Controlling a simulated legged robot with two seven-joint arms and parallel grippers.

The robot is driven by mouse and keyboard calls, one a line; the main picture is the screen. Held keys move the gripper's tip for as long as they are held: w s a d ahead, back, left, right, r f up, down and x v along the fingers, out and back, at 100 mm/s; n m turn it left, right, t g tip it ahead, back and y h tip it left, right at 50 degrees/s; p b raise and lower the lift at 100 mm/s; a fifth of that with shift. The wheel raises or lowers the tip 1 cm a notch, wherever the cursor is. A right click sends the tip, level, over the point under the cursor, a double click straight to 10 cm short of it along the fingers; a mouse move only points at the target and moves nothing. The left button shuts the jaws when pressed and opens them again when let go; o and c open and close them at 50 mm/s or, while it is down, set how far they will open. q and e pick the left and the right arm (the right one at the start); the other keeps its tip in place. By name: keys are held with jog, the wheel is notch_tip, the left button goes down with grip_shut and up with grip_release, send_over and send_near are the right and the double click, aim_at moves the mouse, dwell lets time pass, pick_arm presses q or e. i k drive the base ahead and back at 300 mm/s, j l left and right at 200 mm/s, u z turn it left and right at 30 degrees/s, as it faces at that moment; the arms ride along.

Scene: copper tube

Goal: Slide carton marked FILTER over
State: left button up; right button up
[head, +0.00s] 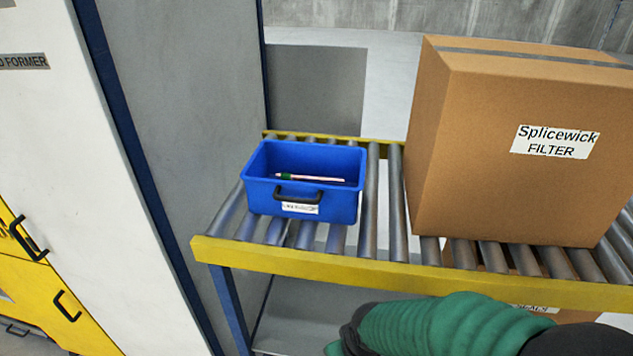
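The carton (520,165) is a large brown cardboard box with a white label reading "Splicewick FILTER" on its front face. It stands upright on the roller conveyor (385,262) at the right, and the right edge of the picture cuts it off. A green-sleeved arm part of mine (440,325) shows at the bottom, in front of and below the conveyor's front rail, apart from the carton. I cannot see the fingers of either gripper.
A blue bin (260,200) with a black handle and a pen-like item (310,178) inside sits on the rollers left of the carton. A few bare rollers lie between them. A yellow rail edges the conveyor's front. A grey and white cabinet (60,130) stands at the left. Another carton shows partly beneath the rollers.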

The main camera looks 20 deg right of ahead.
aim_at(506, 141)
jog(key=z, duration=1.75)
jog(key=k+j+u, duration=0.2)
jog(key=j+u, duration=0.2)
jog(key=j, duration=0.2)
jog(key=k+j+u, duration=0.25)
jog(key=i+j, duration=0.05)
jog(key=i, duration=0.05)
